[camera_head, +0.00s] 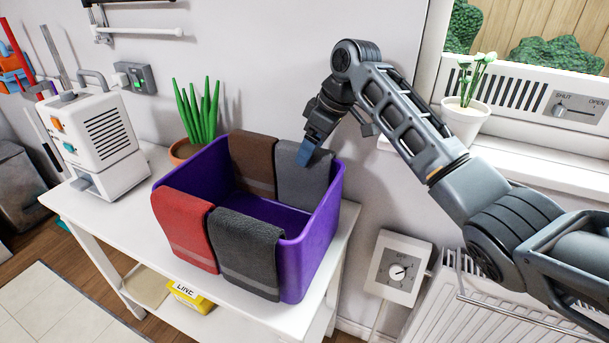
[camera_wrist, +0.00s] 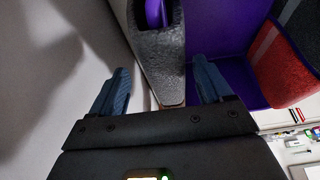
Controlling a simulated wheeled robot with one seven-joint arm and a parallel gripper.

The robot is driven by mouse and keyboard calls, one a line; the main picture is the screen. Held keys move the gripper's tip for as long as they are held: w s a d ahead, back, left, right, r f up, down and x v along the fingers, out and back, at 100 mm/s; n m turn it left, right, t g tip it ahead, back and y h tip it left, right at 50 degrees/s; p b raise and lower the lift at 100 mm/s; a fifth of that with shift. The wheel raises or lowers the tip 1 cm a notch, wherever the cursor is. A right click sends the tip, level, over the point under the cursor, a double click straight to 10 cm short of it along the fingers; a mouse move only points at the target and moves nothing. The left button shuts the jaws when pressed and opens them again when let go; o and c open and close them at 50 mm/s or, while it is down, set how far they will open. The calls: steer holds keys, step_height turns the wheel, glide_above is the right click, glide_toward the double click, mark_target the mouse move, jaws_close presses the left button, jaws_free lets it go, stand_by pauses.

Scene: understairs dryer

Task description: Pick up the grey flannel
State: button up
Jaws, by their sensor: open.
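The grey flannel (camera_head: 303,177) hangs over the back right wall of a purple basket (camera_head: 318,238). My gripper (camera_head: 305,155) is above its top edge, pointing down. In the wrist view, the grey flannel (camera_wrist: 163,70) lies between my two open blue fingers (camera_wrist: 162,85), with a gap on each side. I cannot tell how far down the fingers reach around it. A darker charcoal flannel (camera_head: 247,252) hangs over the front wall of the basket.
A red flannel (camera_head: 184,230) and a brown flannel (camera_head: 252,163) also hang on the basket. A potted plant (camera_head: 187,150) and a white machine (camera_head: 97,140) stand on the white table (camera_head: 88,208). The wall is close behind the basket.

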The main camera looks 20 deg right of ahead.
steer(key=shift+s+x, duration=0.1)
steer(key=shift+x, duration=1)
steer(key=shift+s+x, duration=0.15)
steer(key=shift+x, duration=0.95)
steer(key=shift+a+f+p, duration=0.15)
steer(key=shift+f+p, duration=0.05)
steer(key=shift+p, duration=0.15)
steer(key=shift+c, duration=0.4)
steer(key=c, duration=1)
step_height(320, 180, up, 28)
steer(key=shift+r+b, duration=0.25)
steer(key=shift+b, duration=0.4)
